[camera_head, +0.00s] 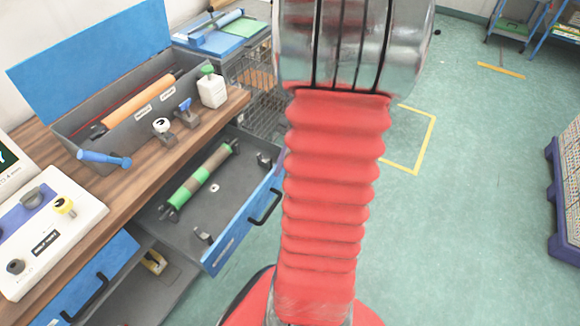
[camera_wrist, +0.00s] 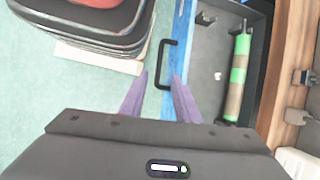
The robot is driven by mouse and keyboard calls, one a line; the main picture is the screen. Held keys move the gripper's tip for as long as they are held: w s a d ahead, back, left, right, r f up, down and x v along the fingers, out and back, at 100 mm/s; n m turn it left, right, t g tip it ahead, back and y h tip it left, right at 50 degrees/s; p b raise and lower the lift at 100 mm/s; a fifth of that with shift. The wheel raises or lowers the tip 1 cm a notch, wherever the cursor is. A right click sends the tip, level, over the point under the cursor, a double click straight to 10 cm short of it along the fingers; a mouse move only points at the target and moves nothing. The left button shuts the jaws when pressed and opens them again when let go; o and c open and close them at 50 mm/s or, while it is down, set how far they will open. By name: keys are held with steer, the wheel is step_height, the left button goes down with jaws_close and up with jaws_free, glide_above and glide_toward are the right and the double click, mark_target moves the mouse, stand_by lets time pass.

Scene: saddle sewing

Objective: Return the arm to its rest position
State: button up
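The drawer (camera_head: 228,229) is open beneath the wooden bench and holds a green and brown striped roller (camera_head: 199,177). The roller also shows in the wrist view (camera_wrist: 237,78).
The wooden bench (camera_head: 118,186) carries an open blue-lidded box (camera_head: 75,128) with an orange roller, a white bottle (camera_head: 211,89) and a white control panel (camera_head: 45,235). A wire basket (camera_head: 262,105) stands behind the drawer. Green floor is clear on the right, before a blue-framed crate (camera_head: 562,205).

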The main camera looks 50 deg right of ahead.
steer(key=shift+s+d+r, duration=0.15)
steer(key=shift+d+r, duration=0.05)
steer(key=shift+r, duration=0.35)
steer(key=w+a+r+n+t+h, duration=0.1)
steer(key=a+r+n, duration=0.4)
steer(key=a, duration=0.4)
steer(key=w+a+r+n+t+h, duration=0.1)
steer(key=a+r+n+h, duration=0.1)
steer(key=a+r+n, duration=0.3)
steer(key=w+a+r+n+t+h, duration=0.1)
steer(key=a+r+n, duration=0.4)
steer(key=a, duration=0.9)
steer(key=shift+w+r+n+t+h, duration=0.4)
steer(key=shift+w+n+t, duration=0.1)
steer(key=shift+n, duration=0.1)
